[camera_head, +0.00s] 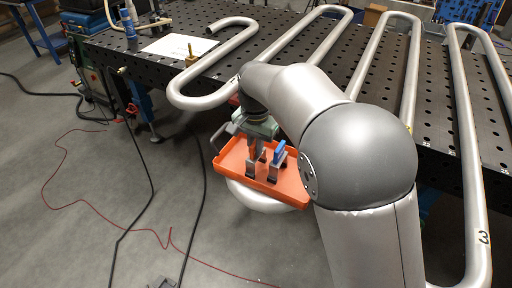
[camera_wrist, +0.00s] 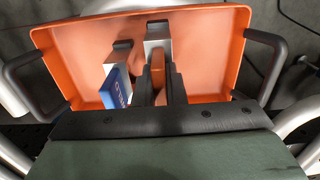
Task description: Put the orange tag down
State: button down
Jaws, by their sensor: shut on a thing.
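The orange tag (camera_wrist: 158,62) is between the two dark fingers of my gripper (camera_wrist: 160,78) in the wrist view. My gripper (camera_head: 253,158) is shut on it and points down into the orange tray (camera_head: 232,163). The tag is directly at a grey and black holder (camera_wrist: 158,33); whether it touches the holder I cannot tell. In the head view the tag is mostly hidden by the fingers. A blue tag (camera_wrist: 117,86) stands beside it, to the left in the wrist view, at a second holder (camera_wrist: 121,52). The blue tag (camera_head: 279,152) is to the right in the head view.
The tray has dark side handles (camera_wrist: 270,55) and rests on a pale round support (camera_head: 255,197). Behind it is a black perforated table (camera_head: 330,75) with silver serpentine tubes (camera_head: 297,42). A paper sheet (camera_head: 180,46) lies on the table. Cables cross the floor at left.

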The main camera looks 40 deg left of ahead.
jog(key=shift+f, duration=0.6)
jog(key=shift+f, duration=0.1)
jog(key=c, duration=1.5)
grip_release()
jog(key=shift+f, duration=0.1)
notch_tip(320, 180, up, 12)
jog(key=shift+r+b, duration=0.2)
jog(key=shift+b, duration=0.35)
